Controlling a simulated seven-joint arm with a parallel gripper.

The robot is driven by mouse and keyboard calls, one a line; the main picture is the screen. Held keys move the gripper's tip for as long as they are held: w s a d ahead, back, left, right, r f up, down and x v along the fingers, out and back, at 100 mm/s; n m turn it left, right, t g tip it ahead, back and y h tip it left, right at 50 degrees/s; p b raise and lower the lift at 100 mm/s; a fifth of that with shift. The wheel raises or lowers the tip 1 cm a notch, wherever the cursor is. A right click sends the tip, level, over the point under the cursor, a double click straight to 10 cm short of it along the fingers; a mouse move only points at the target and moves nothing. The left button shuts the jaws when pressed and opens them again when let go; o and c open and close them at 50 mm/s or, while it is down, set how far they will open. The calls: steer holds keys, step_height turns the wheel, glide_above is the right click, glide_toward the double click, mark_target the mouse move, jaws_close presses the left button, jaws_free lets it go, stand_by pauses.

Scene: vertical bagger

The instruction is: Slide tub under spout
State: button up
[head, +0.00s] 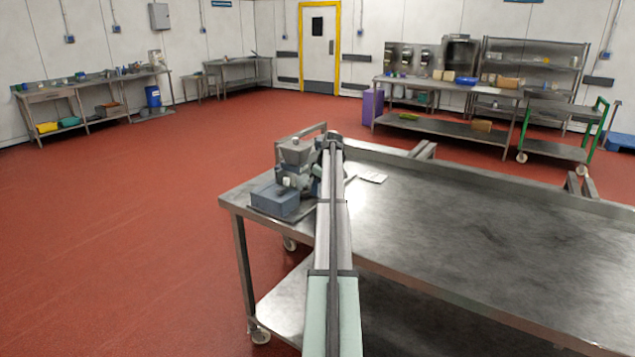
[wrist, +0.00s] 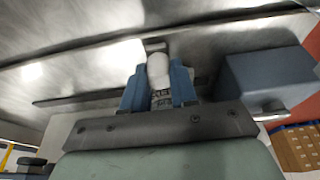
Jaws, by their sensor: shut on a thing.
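In the wrist view, my gripper (wrist: 158,75) has its two blue fingers shut on a pale, rounded thing (wrist: 158,68); I cannot tell for sure whether this is the tub. In the head view my arm hides the gripper. A small grey machine with a hopper (head: 296,153), likely the bagger, stands at the far left end of the steel table (head: 450,220). A blue-grey box (head: 275,201) sits at its front left; it also shows in the wrist view (wrist: 262,82), right of the fingers. I cannot make out the spout.
The rest of the tabletop is clear. A raised lip (head: 480,183) runs along its far edge. Other benches and a wheeled trolley (head: 555,150) stand well away across the red floor.

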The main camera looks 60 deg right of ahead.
steer(key=shift+a, duration=0.95)
steer(key=o, duration=1.1)
steer(key=shift+r, duration=0.1)
steer(key=shift+v, duration=2.4)
steer(key=shift+r, duration=0.15)
steer(key=v, duration=1.3)
steer(key=shift+s+r, duration=0.15)
steer(key=shift+r, duration=0.1)
steer(key=shift+o, duration=0.6)
